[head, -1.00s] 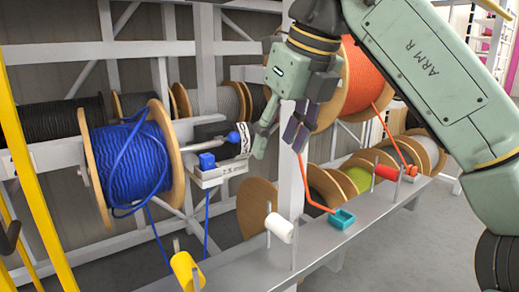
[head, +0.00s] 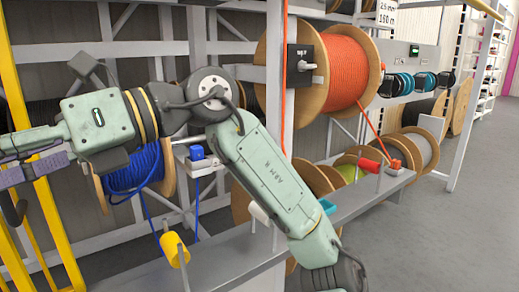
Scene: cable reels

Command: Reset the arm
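My gripper (head: 20,158) is at the far left, turned sideways with its fingers toward the left picture edge. The tips run close to or past that edge, so I cannot tell the gap between them. I see nothing held. My green arm reaches across the middle of the view.
Yellow posts (head: 48,200) stand at the left, close to my gripper. A grey shelf (head: 215,262) runs below the arm, with a yellow spool (head: 174,249) and a red spool (head: 370,166). A white upright (head: 273,80) stands behind the arm. The floor (head: 430,240) at right is clear.

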